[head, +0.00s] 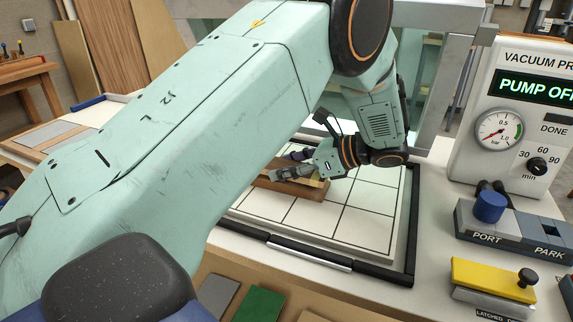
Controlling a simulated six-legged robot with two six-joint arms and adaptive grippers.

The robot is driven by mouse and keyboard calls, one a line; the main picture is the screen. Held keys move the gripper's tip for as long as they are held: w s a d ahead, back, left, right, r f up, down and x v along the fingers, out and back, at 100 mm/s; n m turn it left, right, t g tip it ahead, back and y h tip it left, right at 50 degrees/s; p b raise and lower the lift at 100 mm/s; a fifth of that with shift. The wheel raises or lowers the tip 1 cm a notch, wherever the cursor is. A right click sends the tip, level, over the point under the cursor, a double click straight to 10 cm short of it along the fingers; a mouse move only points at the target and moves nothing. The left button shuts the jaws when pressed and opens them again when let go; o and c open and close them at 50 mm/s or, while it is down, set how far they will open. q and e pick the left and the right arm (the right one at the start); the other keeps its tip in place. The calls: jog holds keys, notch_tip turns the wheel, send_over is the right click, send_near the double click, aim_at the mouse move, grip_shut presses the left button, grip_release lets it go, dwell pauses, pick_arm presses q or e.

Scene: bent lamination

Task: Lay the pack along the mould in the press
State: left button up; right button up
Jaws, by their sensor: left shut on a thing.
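My left gripper (303,172) reaches down over the press bed (367,226), a white board with black grid lines. It is shut on the pack, which is mostly hidden behind the fingers and my arm. A brown wooden piece (290,188) shows right under the fingers, low over or on the bed; it looks like the mould with the pack at it. I cannot tell where one ends and the other begins, or whether they touch. My left arm hides the left part of the bed. My right gripper is not in view.
A black frame with a silver bar (310,255) edges the bed. At right stand the vacuum pump panel (525,120) reading PUMP OFF, a blue plug (489,207) at PORT, and a yellow latch block (493,280). A green sheet (259,304) lies in front.

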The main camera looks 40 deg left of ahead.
pick_arm(q)
jog(key=shift+s+d+f, duration=0.1)
jog(key=shift+s+f, duration=0.1)
jog(key=shift+f, duration=0.4)
dwell(0.3)
jog(key=o, duration=1.3)
jog(key=shift+s, duration=0.15)
jog(key=v, duration=1)
jog(key=shift+w+d+r, duration=0.15)
jog(key=shift+w+r, duration=0.1)
jog(key=shift+r, duration=0.2)
jog(key=shift+w+d+r, duration=0.25)
jog(key=shift+w+d, duration=0.15)
jog(key=shift+d, duration=0.2)
jog(key=shift+s+r, duration=0.1)
